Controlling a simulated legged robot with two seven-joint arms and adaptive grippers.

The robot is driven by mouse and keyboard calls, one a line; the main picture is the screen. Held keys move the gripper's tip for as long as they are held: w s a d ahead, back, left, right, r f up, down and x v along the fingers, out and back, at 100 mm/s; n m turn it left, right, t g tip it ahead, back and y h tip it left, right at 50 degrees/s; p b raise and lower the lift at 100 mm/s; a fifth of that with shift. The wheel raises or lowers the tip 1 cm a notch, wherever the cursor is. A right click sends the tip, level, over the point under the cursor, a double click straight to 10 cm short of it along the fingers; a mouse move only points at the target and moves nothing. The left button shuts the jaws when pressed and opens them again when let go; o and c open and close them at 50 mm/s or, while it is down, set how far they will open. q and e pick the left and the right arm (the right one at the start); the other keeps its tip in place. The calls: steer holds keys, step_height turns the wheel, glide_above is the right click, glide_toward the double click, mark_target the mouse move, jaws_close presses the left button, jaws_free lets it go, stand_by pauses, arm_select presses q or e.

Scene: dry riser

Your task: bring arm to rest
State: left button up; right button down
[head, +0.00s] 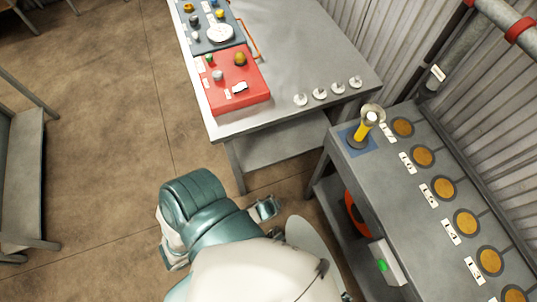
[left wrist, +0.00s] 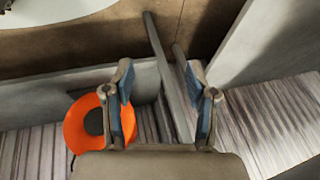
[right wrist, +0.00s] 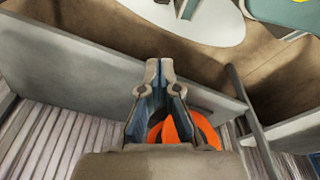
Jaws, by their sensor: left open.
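My left gripper (left wrist: 162,88) is open in the left wrist view, its blue-padded fingers apart with nothing between them. My right gripper (right wrist: 160,68) is shut in the right wrist view, its fingertips together and nothing seen held. In the head view, my teal and white body and arm parts fill the bottom middle. A small grey gripper part (head: 265,208) shows beside them, in front of the workbenches; I cannot tell which arm it belongs to. The rest of both arms is hidden there.
A grey bench (head: 300,65) bears a red box (head: 235,95) and several clear knobs. A right-hand bench (head: 410,190) holds a yellow-handled tool (head: 362,130) and round orange pads. An orange ring (left wrist: 75,128) lies below, also in the right wrist view (right wrist: 205,130).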

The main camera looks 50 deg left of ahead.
arm_select(q)
steer(key=s+d+f+n+g+h+p, duration=0.1)
steer(key=s+d+f+g, duration=0.2)
steer(key=s+f, duration=0.3)
steer(key=s, duration=0.2)
steer(key=shift+s+d+f+n+h+p, duration=0.15)
steer(key=shift+s+f+n+h+p, duration=0.15)
steer(key=shift+s+n+p, duration=0.1)
arm_select(e)
steer(key=s+f, duration=0.2)
steer(key=f, duration=0.1)
steer(key=shift+s+d+f, duration=0.1)
steer(key=shift+d+f, duration=0.05)
steer(key=shift+d, duration=0.2)
steer(key=shift+a, duration=0.1)
